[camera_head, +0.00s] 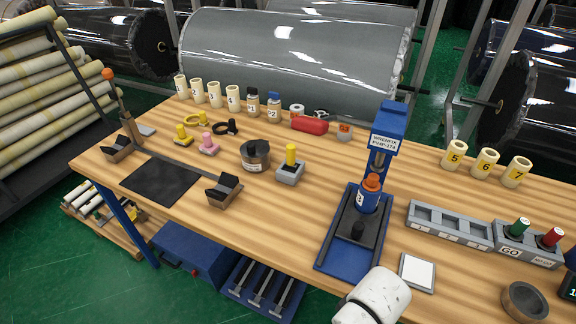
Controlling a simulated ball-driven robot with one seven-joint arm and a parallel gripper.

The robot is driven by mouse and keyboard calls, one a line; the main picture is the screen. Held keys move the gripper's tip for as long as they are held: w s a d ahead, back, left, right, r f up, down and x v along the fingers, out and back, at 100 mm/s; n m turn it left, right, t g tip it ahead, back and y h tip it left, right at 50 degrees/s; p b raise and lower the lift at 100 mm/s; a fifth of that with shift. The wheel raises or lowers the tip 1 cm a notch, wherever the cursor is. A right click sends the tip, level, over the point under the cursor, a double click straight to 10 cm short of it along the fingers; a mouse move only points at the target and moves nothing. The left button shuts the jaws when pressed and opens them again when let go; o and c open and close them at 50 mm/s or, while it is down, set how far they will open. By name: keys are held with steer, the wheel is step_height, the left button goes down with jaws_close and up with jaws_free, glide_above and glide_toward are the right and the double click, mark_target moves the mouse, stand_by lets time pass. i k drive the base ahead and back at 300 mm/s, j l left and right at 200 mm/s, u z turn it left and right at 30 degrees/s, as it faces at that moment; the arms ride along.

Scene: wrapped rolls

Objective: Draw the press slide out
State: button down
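The blue press (388,130) stands on the right half of the workbench, its upright at the back and its blue base (345,262) towards me. A blue cylinder with an orange top (370,193) stands upright under the press head, over the slide's far part. I cannot tell how far out the slide is. A white rounded part of my arm shows at the bottom edge, just in front of the base. No gripper fingers show.
A grey slotted rack (450,226) and a GO/NO-GO block (525,246) lie right of the press. A white square pad (418,272) sits near the base's right. A grey block with a yellow knob (290,172) stands left. Bare wood lies left of the base.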

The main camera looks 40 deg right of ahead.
mark_target(355, 228)
steer(key=k+z, duration=0.25)
steer(key=k, duration=0.35)
steer(key=k+l+z, duration=0.3)
steer(key=k, duration=0.3)
steer(key=j, duration=0.1)
